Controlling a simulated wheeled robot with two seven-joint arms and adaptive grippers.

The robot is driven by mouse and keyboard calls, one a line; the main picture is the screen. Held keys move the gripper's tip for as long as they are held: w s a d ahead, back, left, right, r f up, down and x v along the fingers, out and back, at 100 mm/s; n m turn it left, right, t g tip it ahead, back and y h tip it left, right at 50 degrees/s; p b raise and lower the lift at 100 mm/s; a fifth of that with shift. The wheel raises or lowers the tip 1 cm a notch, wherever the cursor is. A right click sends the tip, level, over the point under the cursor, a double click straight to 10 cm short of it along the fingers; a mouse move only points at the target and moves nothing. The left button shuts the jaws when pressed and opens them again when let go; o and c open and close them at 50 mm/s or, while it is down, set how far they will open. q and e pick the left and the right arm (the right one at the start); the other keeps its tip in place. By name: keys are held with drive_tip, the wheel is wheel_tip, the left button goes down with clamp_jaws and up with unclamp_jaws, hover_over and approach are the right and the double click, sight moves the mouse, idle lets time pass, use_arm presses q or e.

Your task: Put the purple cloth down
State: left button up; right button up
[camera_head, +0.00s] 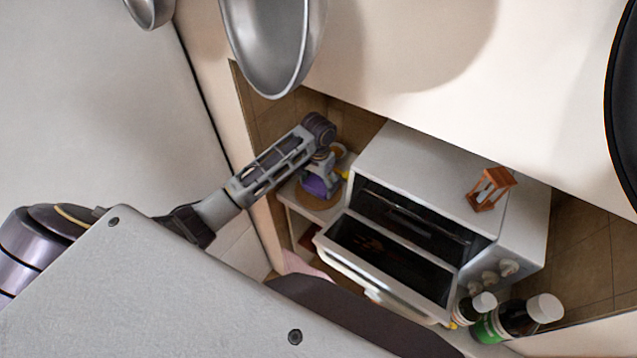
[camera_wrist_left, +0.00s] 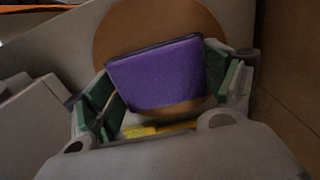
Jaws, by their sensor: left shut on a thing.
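The purple cloth (camera_head: 317,185) is held by my left gripper (camera_head: 322,176) over a round brown board on the shelf, left of the white oven. In the left wrist view the cloth (camera_wrist_left: 158,76) looks like a folded pad between the green-padded fingers of my left gripper (camera_wrist_left: 165,95). The fingers are shut on it from both sides. The round brown board (camera_wrist_left: 125,28) lies behind the cloth. Whether the cloth touches the board cannot be told. My right gripper is not in view.
The white toaster oven (camera_head: 430,160) stands right of the gripper with its door (camera_head: 375,290) open. A wooden lantern (camera_head: 489,188) is on top. Bottles (camera_head: 515,318) stand at the lower right. A yellow thing (camera_wrist_left: 160,129) lies near the fingers. Metal ladles (camera_head: 268,45) hang above.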

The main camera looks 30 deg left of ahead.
sight(318, 184)
use_arm(q)
drive_tip(key=o, duration=0.8)
drive_tip(key=shift+r, duration=0.2)
drive_tip(key=shift+r, duration=5.95)
